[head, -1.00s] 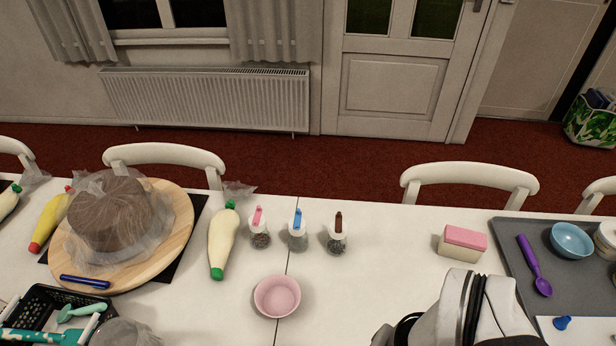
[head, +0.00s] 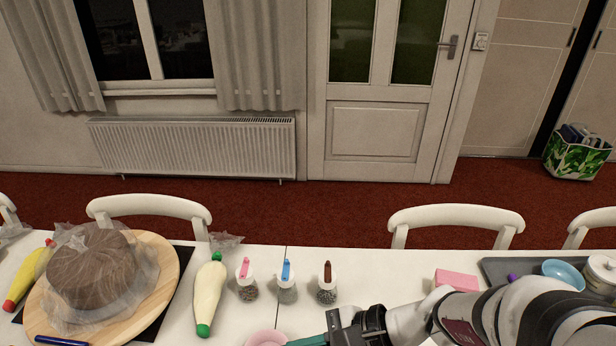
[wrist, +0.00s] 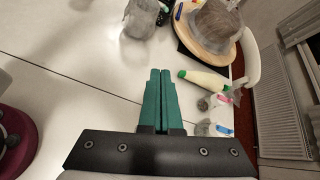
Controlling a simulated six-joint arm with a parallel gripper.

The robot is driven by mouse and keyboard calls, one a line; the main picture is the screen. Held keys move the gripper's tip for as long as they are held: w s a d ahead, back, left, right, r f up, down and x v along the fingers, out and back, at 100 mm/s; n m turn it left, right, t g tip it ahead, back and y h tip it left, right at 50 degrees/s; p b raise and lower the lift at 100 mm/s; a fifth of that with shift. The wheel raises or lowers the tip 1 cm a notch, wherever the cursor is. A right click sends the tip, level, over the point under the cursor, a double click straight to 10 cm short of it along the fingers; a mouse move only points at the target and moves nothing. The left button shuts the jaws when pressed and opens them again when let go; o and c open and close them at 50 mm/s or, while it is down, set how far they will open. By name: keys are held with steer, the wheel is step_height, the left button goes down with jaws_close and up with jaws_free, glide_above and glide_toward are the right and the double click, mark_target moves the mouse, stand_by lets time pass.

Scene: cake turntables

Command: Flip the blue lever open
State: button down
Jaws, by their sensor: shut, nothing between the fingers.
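The blue lever (head: 286,267) is on the white lid of the middle jar (head: 287,292), which stands upright with dark contents. It points away from me in the head view, like its neighbours; I cannot tell its exact tilt. In the wrist view, the blue lever (wrist: 225,130) shows right of the fingers. My gripper (head: 295,343) enters from the right at the bottom of the head view, nearer than the jars and apart from them. Its green fingers (wrist: 160,72) are shut together and empty in the wrist view.
A jar with a pink lever (head: 244,267) stands left of the middle jar, one with a brown lever (head: 327,270) right. A piping bag (head: 210,293) and a wrapped cake (head: 92,270) lie left. A pink-topped block (head: 457,280) is right.

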mark_target(288, 263)
steer(key=w+d+f+m+t, duration=0.4)
steer(key=w+f+m+t, duration=0.1)
steer(key=w, duration=0.3)
steer(key=w+d+f+m+t+h, duration=0.1)
steer(key=w+d+f+m+t, duration=0.4)
steer(key=w+m, duration=0.3)
steer(key=shift+w, duration=0.15)
steer(key=shift+a, duration=0.1)
steer(key=x, duration=1.4)
steer(key=shift+w+r, duration=0.1)
steer(key=shift+r, duration=0.3)
